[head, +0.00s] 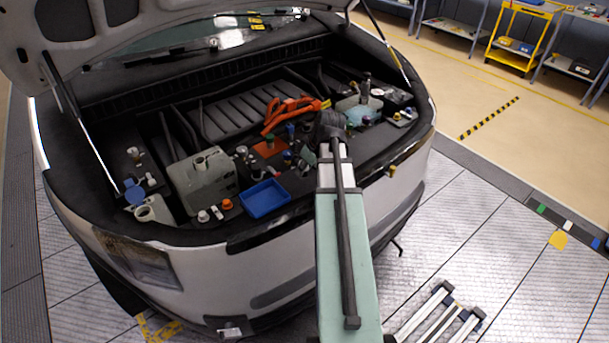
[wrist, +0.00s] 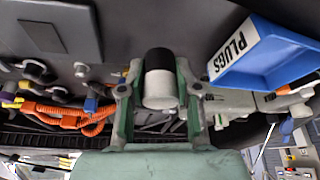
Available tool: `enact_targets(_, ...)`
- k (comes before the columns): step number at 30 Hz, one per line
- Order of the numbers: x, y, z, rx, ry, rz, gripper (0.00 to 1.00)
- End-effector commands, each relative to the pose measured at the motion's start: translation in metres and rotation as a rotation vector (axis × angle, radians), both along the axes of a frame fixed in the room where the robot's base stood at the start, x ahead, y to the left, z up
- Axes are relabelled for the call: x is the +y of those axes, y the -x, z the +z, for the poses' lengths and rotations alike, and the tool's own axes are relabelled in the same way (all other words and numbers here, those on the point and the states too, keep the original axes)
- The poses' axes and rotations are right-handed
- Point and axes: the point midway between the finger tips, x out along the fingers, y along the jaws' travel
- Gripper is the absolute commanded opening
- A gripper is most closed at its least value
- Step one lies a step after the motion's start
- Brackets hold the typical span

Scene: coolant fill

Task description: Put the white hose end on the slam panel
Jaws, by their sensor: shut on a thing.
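In the wrist view my gripper (wrist: 160,95) has its two green fingers on either side of a short cylinder, white at one end and black at the other. This looks like the white hose end (wrist: 160,97), held between the fingers. The dark slam panel (wrist: 130,22) fills the top of the wrist view. In the head view the slam panel (head: 285,219) runs along the front of the engine bay. I cannot tell whether the piece touches the panel.
A blue tray (head: 264,198), labelled PLUGS in the wrist view (wrist: 262,58), sits left of my arm. A grey reservoir (head: 203,180) stands further left. Orange cables (head: 285,113) lie behind, with several small caps and fittings around. The raised hood (head: 85,25) hangs over the bay.

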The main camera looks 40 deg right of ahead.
Motion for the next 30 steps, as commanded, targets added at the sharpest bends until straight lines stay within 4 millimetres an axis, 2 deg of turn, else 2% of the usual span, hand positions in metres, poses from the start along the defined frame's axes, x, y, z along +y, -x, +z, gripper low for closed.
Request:
enact_targets(5, 0.0, 0.0, -0.011, 0.0, -0.001, -0.001, 0.1)
enact_targets(12, 0.0, 0.0, -0.036, 0.001, -0.001, 0.0, 0.1)
enact_targets(25, 0.0, 0.0, -0.043, 0.0, 0.0, 0.0, 0.1)
enact_targets(26, 0.0, 0.0, -0.042, 0.0, 0.0, 0.0, 0.39)
enact_targets(27, 0.0, 0.0, -0.041, 0.0, 0.0, 0.0, 0.53)
enact_targets(28, 0.0, 0.0, -0.041, 0.0, 0.0, 0.0, 0.57)
enact_targets(30, 0.0, 0.0, -0.041, 0.0, 0.0, 0.0, 0.57)
